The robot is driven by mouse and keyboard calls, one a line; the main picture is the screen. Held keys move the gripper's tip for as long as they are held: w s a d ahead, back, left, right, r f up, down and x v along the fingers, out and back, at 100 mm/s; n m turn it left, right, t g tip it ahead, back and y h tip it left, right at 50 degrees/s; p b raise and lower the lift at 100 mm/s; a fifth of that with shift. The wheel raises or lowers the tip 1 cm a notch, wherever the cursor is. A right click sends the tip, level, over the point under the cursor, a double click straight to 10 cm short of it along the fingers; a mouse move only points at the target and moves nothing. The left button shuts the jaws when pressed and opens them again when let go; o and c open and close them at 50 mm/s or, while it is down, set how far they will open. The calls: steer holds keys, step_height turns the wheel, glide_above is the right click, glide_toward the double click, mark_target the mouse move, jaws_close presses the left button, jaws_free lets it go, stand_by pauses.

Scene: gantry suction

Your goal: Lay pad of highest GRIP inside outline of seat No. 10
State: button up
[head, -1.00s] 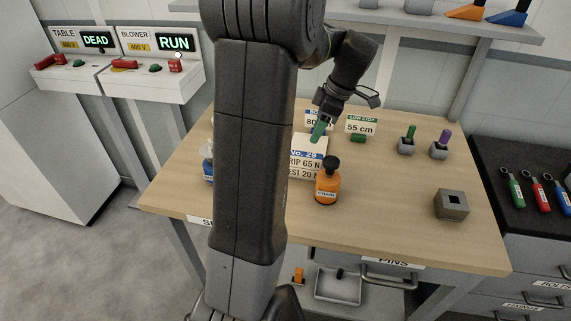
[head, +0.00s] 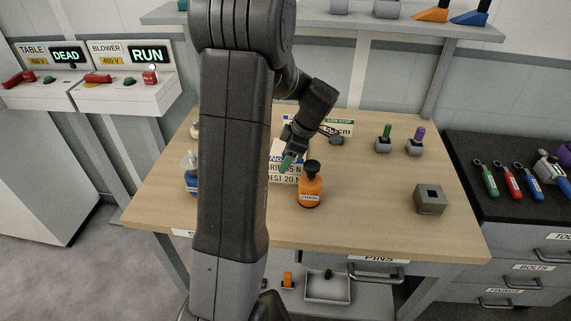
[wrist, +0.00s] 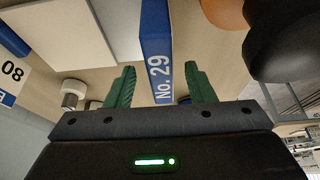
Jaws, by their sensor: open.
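A white label with a blue "No. 29" strip (head: 285,176) stands on the bench; its earlier text reads GRIP 65 N and TEST 20 N, partly covered now. The blue strip (wrist: 157,52) also shows in the wrist view between my fingers. My gripper (head: 287,161) has green fingers and is at that label; in the wrist view my gripper (wrist: 161,88) is open, with a finger either side of the strip. I cannot tell whether they touch it. I cannot make out any seat No. 10 outline; part of the bench is behind my arm.
An orange CHAIN bottle (head: 311,188) with a black cap stands close right of my gripper. A blue bottle (head: 191,182) stands at the left. A grey block (head: 430,200) with a square hole is at the right of the bench (head: 370,215). The BLOWER panel (head: 125,92) reads RUN; TABLE reads DEAD.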

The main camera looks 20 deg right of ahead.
steer(key=x, duration=0.3)
steer(key=shift+a, duration=0.2)
steer(key=shift+f, duration=0.2)
steer(key=shift+f+b, duration=0.25)
steer(key=shift+b, duration=0.1)
stand_by(0.4)
steer(key=shift+w, duration=0.1)
jaws_close()
steer(key=shift+r+p, duration=0.25)
steer(key=shift+p, duration=0.1)
